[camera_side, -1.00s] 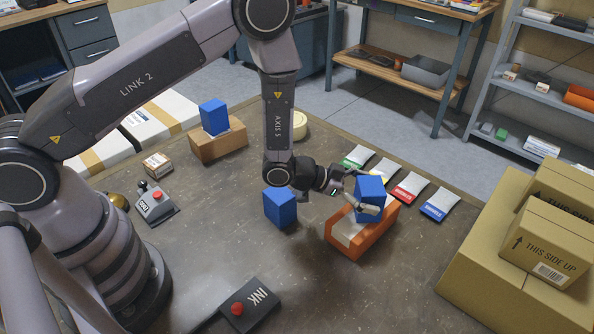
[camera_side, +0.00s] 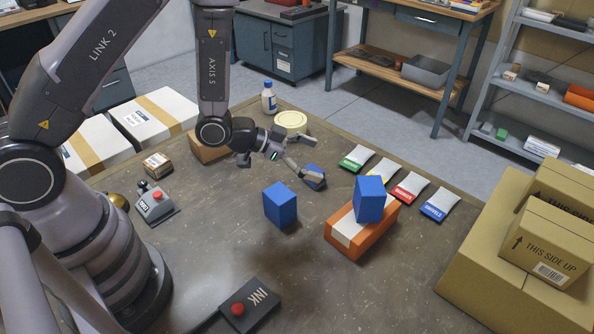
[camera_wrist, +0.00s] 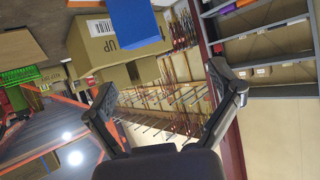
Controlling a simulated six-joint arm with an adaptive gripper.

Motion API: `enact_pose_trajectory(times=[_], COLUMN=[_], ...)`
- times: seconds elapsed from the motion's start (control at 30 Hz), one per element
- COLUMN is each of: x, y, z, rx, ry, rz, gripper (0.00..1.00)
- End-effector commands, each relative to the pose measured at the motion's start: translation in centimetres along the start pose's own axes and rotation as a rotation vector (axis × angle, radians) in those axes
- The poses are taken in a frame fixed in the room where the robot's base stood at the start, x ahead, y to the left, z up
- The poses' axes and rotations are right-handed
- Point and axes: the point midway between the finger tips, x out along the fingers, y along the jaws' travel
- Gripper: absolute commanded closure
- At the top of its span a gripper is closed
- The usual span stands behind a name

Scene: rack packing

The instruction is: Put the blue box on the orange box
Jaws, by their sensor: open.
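A blue box (camera_side: 369,199) stands on top of the orange box (camera_side: 366,240), which has a white strip along its top. It looks slightly tilted and nothing holds it. A second blue box (camera_side: 281,205) stands on the table to the left. My gripper (camera_side: 306,168) is open, behind and left of the orange box, apart from the blue box on it. A small blue patch (camera_side: 314,178) shows by the fingertips; I cannot tell what it is. The open fingers show empty in the wrist view (camera_wrist: 165,95), with a blue shape (camera_wrist: 135,22) beyond them.
Several coloured packets (camera_side: 409,190) lie behind the orange box. Large cartons (camera_side: 500,265) stand at right. A brown box (camera_side: 205,150) and a white bottle (camera_side: 268,98) stand at the back.

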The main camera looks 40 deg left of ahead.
Motion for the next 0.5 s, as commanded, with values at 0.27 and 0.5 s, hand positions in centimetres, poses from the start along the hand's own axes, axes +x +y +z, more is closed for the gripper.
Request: enact_pose_trajectory(times=[0.27, 0.5], x=[-9.2, -21.9], y=[-6.8, -6.5], z=[-7.3, -10.4], rx=[-0.014, -0.225], ry=[-0.255, -0.436], rz=[-0.283, -0.477], gripper=[0.09, 0.09])
